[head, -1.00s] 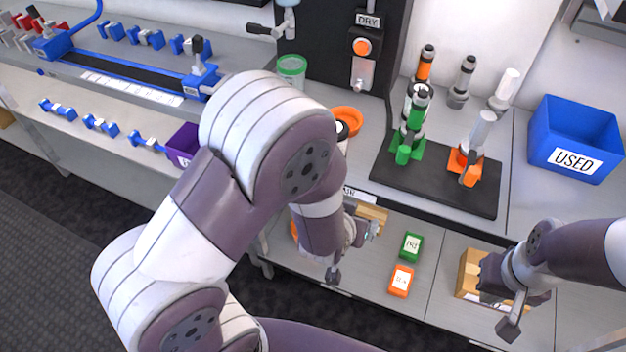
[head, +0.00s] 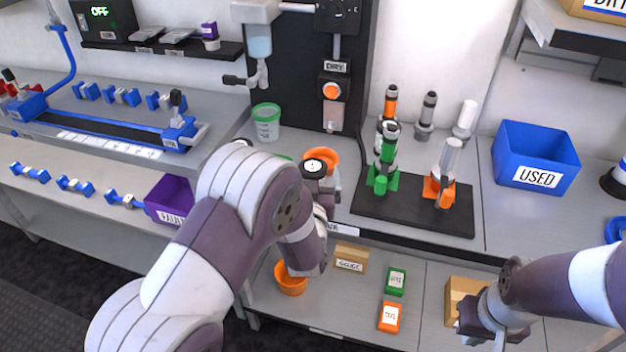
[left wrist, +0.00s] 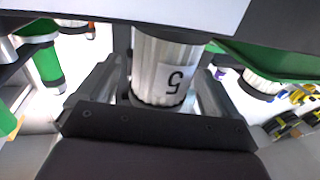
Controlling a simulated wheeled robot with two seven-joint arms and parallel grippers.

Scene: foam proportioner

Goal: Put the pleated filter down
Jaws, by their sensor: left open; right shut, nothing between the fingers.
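The pleated filter (left wrist: 150,68), a silvery ribbed cylinder with a white label reading 5, is between the spread fingers of my left gripper (left wrist: 155,90) in the left wrist view. The fingers are open on both sides of it, with a gap visible beside it. In the head view my left gripper (head: 318,190) is at the bench edge, mostly behind my own arm. A dark round top with a white disc (head: 314,167) shows there; I cannot tell if it belongs to the filter. My right gripper (head: 490,325) is shut and empty by a cardboard box (head: 461,296).
An orange cup (head: 322,157) is just behind my left gripper. A black stand board (head: 400,212) with several coloured cylinders lies to the right. A purple bin (head: 170,198) is to the left, a blue USED bin (head: 535,158) to the right. Small boxes (head: 396,281) lie on the lower shelf.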

